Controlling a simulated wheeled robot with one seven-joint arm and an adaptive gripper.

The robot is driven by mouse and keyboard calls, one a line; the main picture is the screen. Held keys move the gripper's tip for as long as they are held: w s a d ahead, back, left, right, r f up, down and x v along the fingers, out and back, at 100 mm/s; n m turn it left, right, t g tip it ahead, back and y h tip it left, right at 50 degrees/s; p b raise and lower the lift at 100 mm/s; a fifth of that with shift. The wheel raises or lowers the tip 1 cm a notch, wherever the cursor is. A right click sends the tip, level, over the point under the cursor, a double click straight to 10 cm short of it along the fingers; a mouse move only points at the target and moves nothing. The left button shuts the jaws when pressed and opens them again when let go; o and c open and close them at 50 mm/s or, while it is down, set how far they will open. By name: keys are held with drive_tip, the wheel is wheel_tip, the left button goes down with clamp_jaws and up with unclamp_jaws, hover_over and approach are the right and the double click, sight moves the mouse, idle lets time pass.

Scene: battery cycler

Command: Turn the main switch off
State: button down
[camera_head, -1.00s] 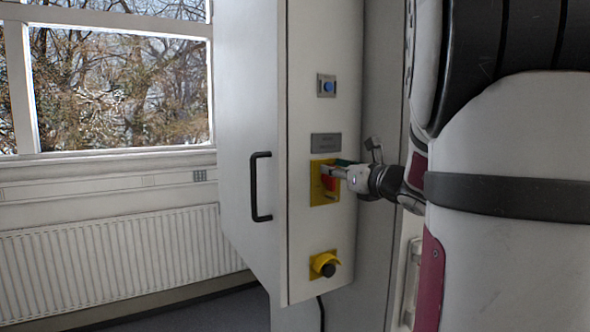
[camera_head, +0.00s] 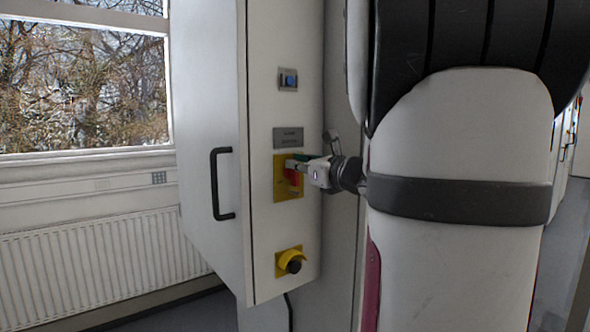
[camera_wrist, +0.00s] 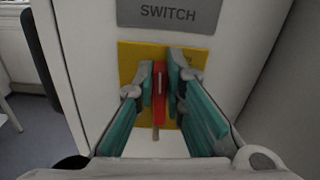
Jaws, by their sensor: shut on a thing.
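The main switch has a red handle (camera_head: 293,178) on a yellow plate (camera_head: 280,190) on the narrow face of a pale cabinet. My gripper (camera_head: 294,165) reaches it from the right, its fingers at the handle. In the wrist view the red handle (camera_wrist: 158,82) stands roughly upright in the picture, between the two fingers of my gripper (camera_wrist: 160,78). The jaws are shut on it. The yellow plate (camera_wrist: 128,62) shows behind, below a grey label reading "SWITCH" (camera_wrist: 168,14). The fingers hide part of the plate and its markings.
A blue button (camera_head: 289,80) sits above the switch, and a yellow-ringed black knob (camera_head: 292,262) below it. A black door handle (camera_head: 215,184) sticks out on the left. A radiator (camera_head: 95,260) stands under the window. My arm fills much of the right.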

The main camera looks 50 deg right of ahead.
sight(281, 173)
drive_tip(key=n+b, duration=0.2)
drive_tip(key=b, duration=0.1)
drive_tip(key=a+n+b, duration=0.1)
drive_tip(key=n+b, duration=0.1)
drive_tip(key=b, duration=0.1)
drive_tip(key=f+n+b, duration=0.1)
drive_tip(key=n+b, duration=0.1)
drive_tip(key=shift+w+a+b, duration=0.15)
drive_tip(key=shift+w+b, duration=0.15)
drive_tip(key=shift+b, duration=0.1)
drive_tip(key=n+b, duration=0.3)
drive_tip(key=b, duration=0.2)
drive_tip(key=f+n+b, duration=0.1)
drive_tip(key=n+b, duration=0.1)
drive_tip(key=b, duration=0.1)
drive_tip(key=shift+a+n, duration=0.3)
drive_tip(key=shift+a, duration=0.05)
drive_tip(key=n+b, duration=0.1)
drive_tip(key=b, duration=0.1)
drive_tip(key=n+b, duration=0.2)
drive_tip(key=shift+a+f, duration=0.1)
drive_tip(key=shift+f, duration=0.15)
drive_tip(key=n+b, duration=0.2)
drive_tip(key=b, duration=0.1)
drive_tip(key=shift+f, duration=0.1)
drive_tip(key=shift+n, duration=0.3)
drive_tip(key=c, duration=1.7)
unclamp_jaws()
drive_tip(key=shift+o, duration=0.2)
